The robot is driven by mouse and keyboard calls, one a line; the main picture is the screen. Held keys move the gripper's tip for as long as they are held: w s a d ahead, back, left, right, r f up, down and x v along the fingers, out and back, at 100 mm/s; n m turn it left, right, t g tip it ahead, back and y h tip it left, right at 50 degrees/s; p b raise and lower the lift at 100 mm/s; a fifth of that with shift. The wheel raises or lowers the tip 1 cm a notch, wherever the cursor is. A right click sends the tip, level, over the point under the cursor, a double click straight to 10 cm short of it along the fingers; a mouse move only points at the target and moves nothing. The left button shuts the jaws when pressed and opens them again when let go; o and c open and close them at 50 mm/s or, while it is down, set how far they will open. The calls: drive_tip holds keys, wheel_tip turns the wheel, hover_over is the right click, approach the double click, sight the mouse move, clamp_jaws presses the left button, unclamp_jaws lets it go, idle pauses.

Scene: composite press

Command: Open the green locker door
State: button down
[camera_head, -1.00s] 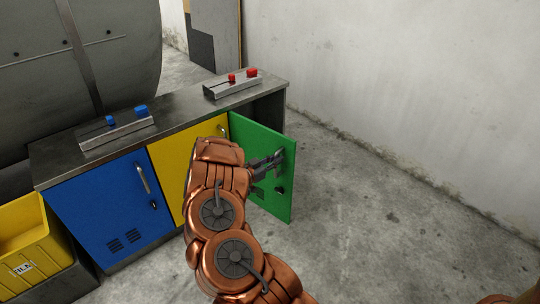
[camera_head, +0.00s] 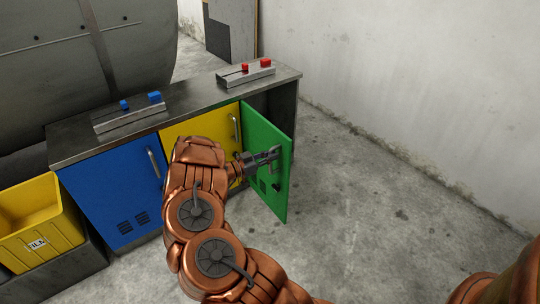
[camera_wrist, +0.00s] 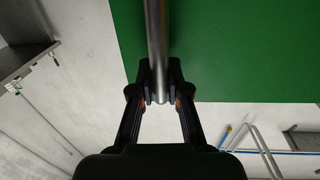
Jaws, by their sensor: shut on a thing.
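The green locker door (camera_head: 262,130) stands partly open, swung out from the right end of the cabinet, with its hinge side by the yellow door. A dark opening (camera_head: 284,102) shows behind it. My gripper (camera_head: 274,154) is at the outer face of the green door, near its free edge. In the wrist view my gripper (camera_wrist: 160,88) is shut around the metal bar handle (camera_wrist: 157,35), one finger on each side, with the green door (camera_wrist: 235,50) behind.
The yellow door (camera_head: 205,130) and blue door (camera_head: 110,190) beside it are shut. Control boxes with blue buttons (camera_head: 125,117) and red buttons (camera_head: 245,73) sit on the cabinet top. A yellow crate (camera_head: 45,220) stands at left. The floor right of the door is clear.

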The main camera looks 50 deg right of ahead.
drive_tip(key=shift+r, duration=0.15)
drive_tip(key=c, duration=1.1)
unclamp_jaws()
drive_tip(key=shift+c, duration=0.2)
drive_tip(key=shift+a, duration=0.1)
drive_tip(key=v, duration=1.2)
